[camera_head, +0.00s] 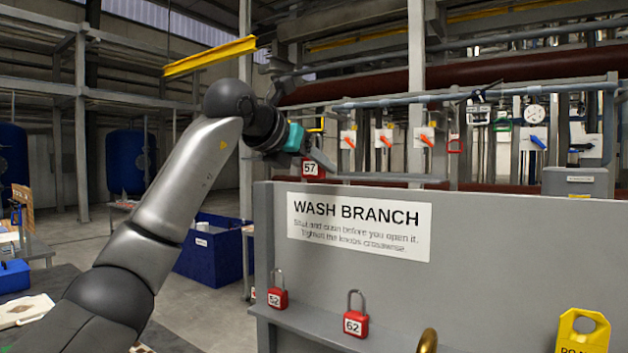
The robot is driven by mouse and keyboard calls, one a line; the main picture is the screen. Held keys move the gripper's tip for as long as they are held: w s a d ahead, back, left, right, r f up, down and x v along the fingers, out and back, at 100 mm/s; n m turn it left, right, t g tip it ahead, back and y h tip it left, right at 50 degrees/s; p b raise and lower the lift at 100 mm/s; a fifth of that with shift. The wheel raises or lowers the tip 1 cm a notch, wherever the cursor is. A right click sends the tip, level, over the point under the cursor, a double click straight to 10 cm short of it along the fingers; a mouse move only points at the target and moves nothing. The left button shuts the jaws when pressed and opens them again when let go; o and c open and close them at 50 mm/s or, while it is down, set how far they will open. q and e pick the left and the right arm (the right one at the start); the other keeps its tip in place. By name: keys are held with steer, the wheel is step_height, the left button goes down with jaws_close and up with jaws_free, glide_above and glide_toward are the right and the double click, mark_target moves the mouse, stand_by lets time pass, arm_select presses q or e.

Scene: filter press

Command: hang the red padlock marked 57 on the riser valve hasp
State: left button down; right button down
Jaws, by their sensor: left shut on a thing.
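The red padlock marked 57 (311,170) is at my left gripper (322,163), just above the top edge of the grey panel. The gripper is shut on it, and its number faces me. Its shackle is mostly hidden by the gripper. Behind the gripper, a pipe rack carries several valves with orange handles (384,139). A red loop (456,146) and a green loop (502,125) show farther right. I cannot tell which part is the riser valve hasp. My right gripper is out of view.
The grey panel with the wash branch sign (360,225) fills the lower right. Red padlocks 52 (277,297) and 62 (354,323) are at its lower ledge, with a yellow tag (583,332) to the right. A blue bin (208,250) stands on the floor behind my arm.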

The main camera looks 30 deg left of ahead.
arm_select(q)
steer(key=shift+r+p, duration=1.7)
steer(key=shift+r, duration=0.1)
steer(key=shift+f, duration=0.1)
